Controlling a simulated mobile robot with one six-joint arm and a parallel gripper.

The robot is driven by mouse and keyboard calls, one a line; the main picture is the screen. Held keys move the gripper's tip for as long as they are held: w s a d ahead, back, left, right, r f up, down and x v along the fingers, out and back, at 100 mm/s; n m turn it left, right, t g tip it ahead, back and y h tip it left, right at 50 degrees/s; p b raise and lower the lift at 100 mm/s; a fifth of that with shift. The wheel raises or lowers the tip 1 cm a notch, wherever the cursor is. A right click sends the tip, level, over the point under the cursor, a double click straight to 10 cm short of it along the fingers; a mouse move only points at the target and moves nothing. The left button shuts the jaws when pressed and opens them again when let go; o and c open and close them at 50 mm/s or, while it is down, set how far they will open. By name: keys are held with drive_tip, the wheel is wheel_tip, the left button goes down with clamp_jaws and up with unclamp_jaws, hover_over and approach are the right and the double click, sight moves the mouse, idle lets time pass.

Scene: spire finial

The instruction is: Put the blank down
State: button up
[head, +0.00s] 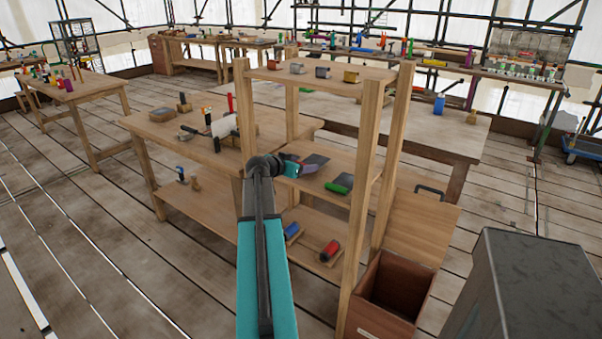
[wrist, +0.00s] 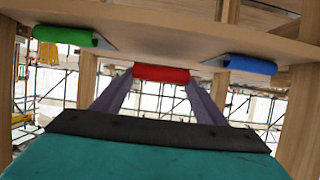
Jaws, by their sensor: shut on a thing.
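In the wrist view my gripper (wrist: 160,80) has its two purple fingers closed on a red blank (wrist: 161,73), a short roll lying across the fingertips. It is close to a wooden shelf board (wrist: 170,35); I cannot tell whether it touches. The wrist picture looks upside down. In the head view my gripper (head: 306,170) is over the middle shelf, left of the green roll (head: 339,184). The held blank is not clear there.
On the lower shelf lie a red roll (head: 330,250) and a blue roll (head: 292,232). An open brown box (head: 395,290) and a grey cabinet (head: 535,280) stand at right.

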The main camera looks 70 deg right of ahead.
sight(301, 180)
drive_tip(key=shift+f+p, duration=0.4)
drive_tip(key=shift+f, duration=1.25)
drive_tip(key=o, duration=1.4)
drive_tip(key=shift+f, duration=0.1)
drive_tip(key=shift+c, duration=0.2)
drive_tip(key=b+v, duration=0.2)
drive_tip(key=v, duration=1)
